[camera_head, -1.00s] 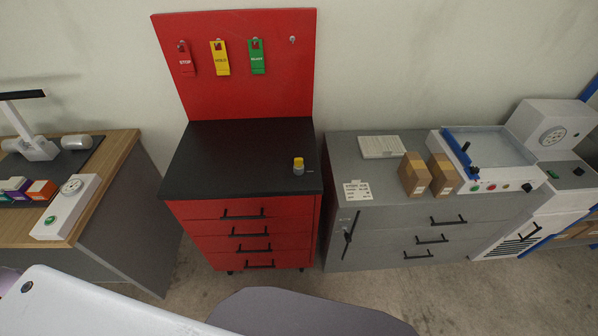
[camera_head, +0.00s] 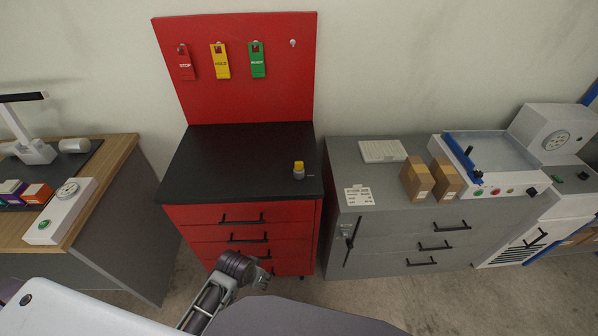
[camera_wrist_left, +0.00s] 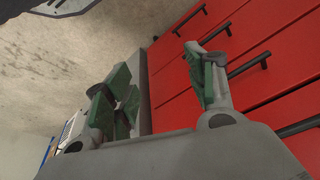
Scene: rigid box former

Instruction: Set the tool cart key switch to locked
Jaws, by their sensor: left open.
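The red tool cart (camera_head: 251,222) stands in the middle with a black top (camera_head: 230,160). A small key switch (camera_head: 298,171), with a yellow knob on a grey round base, sits near the right front of that top. Its marking is too small to read. My left gripper (camera_head: 262,277) is low in front of the cart drawers, below and apart from the switch. In the left wrist view, its two green-padded fingers (camera_wrist_left: 165,88) are spread, with nothing between them and the red drawer fronts (camera_wrist_left: 235,60) beyond. My right gripper is not in view.
A red back panel (camera_head: 240,95) with red, yellow and green tags rises behind the cart. A grey cabinet (camera_head: 390,230) with cardboard boxes (camera_head: 417,180) stands at right, a wooden-topped desk (camera_head: 105,185) at left. The black top around the switch is clear.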

